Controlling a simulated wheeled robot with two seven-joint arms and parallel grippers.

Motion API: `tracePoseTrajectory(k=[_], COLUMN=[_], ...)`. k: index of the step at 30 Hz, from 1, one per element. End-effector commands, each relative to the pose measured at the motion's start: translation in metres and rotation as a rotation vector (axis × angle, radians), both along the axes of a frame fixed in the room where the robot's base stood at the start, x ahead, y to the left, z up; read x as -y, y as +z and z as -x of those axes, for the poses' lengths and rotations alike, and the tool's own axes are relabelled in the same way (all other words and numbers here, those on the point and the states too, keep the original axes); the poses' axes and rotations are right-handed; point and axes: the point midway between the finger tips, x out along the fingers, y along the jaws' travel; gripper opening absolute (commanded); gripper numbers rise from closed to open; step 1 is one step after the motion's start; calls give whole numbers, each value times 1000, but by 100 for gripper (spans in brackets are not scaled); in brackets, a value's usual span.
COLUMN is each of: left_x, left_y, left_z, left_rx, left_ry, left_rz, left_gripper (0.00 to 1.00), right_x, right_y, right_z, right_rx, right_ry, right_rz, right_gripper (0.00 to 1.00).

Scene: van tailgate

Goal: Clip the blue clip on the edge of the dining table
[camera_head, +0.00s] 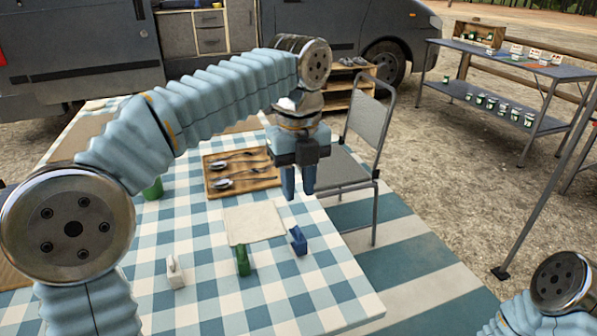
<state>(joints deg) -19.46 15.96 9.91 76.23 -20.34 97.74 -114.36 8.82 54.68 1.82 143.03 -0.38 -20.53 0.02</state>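The blue clip (298,241) rests on the dining table (322,292), which has a blue-and-white checked cloth. It is at the right corner of a cream napkin (254,222), close to the table's right edge. My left gripper (298,194) points down above the blue clip in the picture, with a gap between its two fingers and nothing seen between them. Its exact height over the table is hard to tell. A green clip (243,261) is at the napkin's front edge, and a white clip (175,272) is further left. My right gripper is out of frame; only part of that arm shows at the lower right.
A wooden tray (215,188) with spoons and forks lies behind the napkin. A green cup (153,188) is partly hidden by my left arm. A grey chair (368,130) stands beside the table's right edge. The cloth's front right area is clear.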

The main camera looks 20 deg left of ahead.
Motion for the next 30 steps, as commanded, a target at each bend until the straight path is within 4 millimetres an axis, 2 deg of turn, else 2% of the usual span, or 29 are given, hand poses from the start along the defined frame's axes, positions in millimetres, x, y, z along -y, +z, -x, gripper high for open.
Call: tracePoseTrajectory(k=[9, 12, 18, 24, 30], left_x=[0, 0, 0, 0, 0], left_y=[-34, -52, -72, -88, -94], left_z=[0, 0, 0, 0, 0], left_rx=[-1, -1, -1, 1, 0], left_ry=[1, 1, 2, 2, 2], left_rz=[0, 0, 1, 1, 0], left_gripper=[28, 28, 28, 28, 28], right_x=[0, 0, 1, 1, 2], right_y=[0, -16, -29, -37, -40], right_z=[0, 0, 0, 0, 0], right_rx=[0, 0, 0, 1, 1], right_ry=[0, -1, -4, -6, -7], right_rz=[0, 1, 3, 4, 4], right_gripper=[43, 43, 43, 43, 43])
